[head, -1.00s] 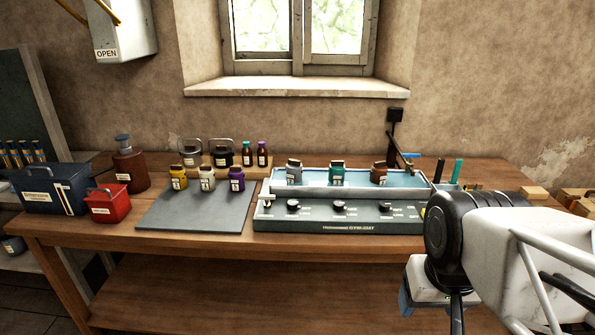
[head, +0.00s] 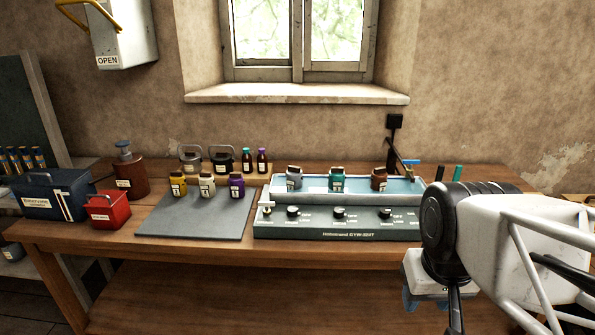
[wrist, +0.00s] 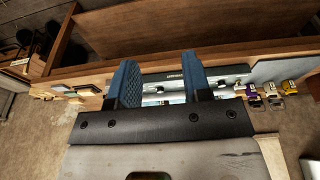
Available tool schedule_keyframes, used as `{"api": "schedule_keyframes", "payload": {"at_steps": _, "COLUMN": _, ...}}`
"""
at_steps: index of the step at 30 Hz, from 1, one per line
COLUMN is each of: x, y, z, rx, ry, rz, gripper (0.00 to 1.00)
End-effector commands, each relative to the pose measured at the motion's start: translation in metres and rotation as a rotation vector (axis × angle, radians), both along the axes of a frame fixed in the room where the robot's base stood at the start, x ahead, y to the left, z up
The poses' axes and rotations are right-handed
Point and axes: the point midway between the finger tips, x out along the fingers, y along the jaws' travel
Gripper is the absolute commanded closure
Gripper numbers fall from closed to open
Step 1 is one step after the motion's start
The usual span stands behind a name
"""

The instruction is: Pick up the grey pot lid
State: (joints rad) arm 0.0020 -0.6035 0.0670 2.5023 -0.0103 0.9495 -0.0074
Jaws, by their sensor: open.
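The grey pot (head: 294,183) stands in the left part of the pale blue bath tray. Its lid (head: 294,170) sits on top, with a dark brownish upper part. My gripper (wrist: 157,78) is open in the wrist view, its two blue fingers apart with nothing held between them. In the head view, my gripper (head: 424,298) hangs at the lower right, in front of the table and well right of the grey pot. Its fingertips are mostly hidden there. In the wrist view I cannot make out the grey lid behind the fingers.
A teal pot (head: 336,183) and a brown pot (head: 379,182) share the bath (head: 340,222). A tap (head: 411,162) rises at its right end. Yellow, white and purple pots stand on the grey mat (head: 195,222). Red (head: 108,210) and dark blue (head: 45,197) boxes sit left.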

Motion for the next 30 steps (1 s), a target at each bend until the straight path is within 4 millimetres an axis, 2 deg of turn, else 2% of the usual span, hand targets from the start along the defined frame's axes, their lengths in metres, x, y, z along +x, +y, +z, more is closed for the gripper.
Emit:
{"api": "schedule_keyframes", "payload": {"at_steps": 5, "x": 0.032, "y": 0.004, "z": 0.017, "rx": -0.009, "ry": 0.012, "rz": 0.052, "gripper": 0.55}}
{"api": "schedule_keyframes", "payload": {"at_steps": 15, "x": 0.11, "y": 0.016, "z": 0.051, "rx": -0.03, "ry": 0.038, "rz": 0.183, "gripper": 0.55}}
{"api": "schedule_keyframes", "payload": {"at_steps": 30, "x": 0.231, "y": 0.043, "z": 0.082, "rx": -0.058, "ry": 0.075, "rz": 0.378, "gripper": 0.55}}
